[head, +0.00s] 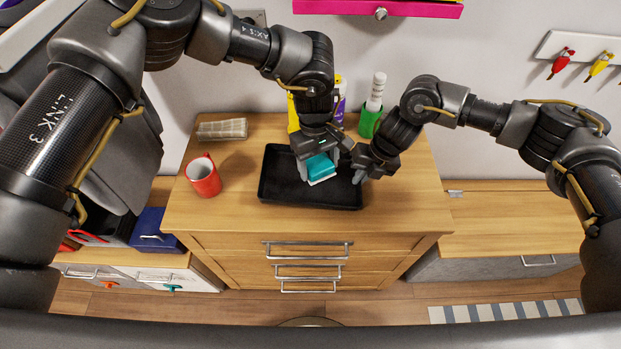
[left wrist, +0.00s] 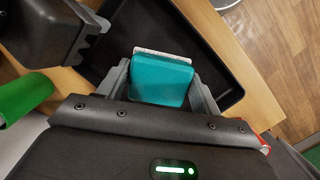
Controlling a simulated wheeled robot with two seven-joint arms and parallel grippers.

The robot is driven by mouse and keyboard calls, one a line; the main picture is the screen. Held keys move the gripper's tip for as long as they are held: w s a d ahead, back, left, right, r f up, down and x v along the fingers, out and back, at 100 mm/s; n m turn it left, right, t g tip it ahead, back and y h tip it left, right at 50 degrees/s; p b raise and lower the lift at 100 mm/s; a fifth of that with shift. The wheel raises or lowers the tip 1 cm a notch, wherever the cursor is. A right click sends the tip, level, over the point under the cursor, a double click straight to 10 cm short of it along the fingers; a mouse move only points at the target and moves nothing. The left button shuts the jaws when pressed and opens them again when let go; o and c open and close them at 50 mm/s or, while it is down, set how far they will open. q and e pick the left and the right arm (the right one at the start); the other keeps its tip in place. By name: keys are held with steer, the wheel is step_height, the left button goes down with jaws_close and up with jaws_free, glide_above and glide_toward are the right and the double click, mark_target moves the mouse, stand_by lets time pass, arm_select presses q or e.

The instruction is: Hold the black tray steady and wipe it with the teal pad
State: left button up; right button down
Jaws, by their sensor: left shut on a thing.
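The black tray (head: 283,186) lies flat on the wooden dresser top; part of it also shows in the left wrist view (left wrist: 205,45). The teal pad (head: 320,166), with a pale underside, is inside the tray's outline. My left gripper (head: 319,170) is shut on the pad, which sits between both fingers in the left wrist view (left wrist: 160,80). I cannot tell if the pad touches the tray floor. My right gripper (head: 360,176) is at the tray's right edge. Its fingers are partly hidden, so I cannot tell whether it grips the rim.
A red mug (head: 204,178) stands left of the tray, with a beige ribbed block (head: 222,129) behind it. A green holder (head: 369,123) with a white bottle (head: 376,92) stands behind the tray. The dresser's front drawers (head: 307,262) are below. The front dresser top is clear.

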stand_by(0.4)
steer(key=c, duration=1.6)
jaws_free()
steer(key=shift+o, duration=0.2)
arm_select(q)
steer(key=o, duration=0.3)
steer(key=c, duration=0.4)
arm_select(e)
steer(key=v, duration=1.1)
steer(key=shift+r, duration=0.4)
arm_select(q)
steer(key=shift+c, duration=0.2)
arm_select(e)
steer(key=shift+d, duration=0.15)
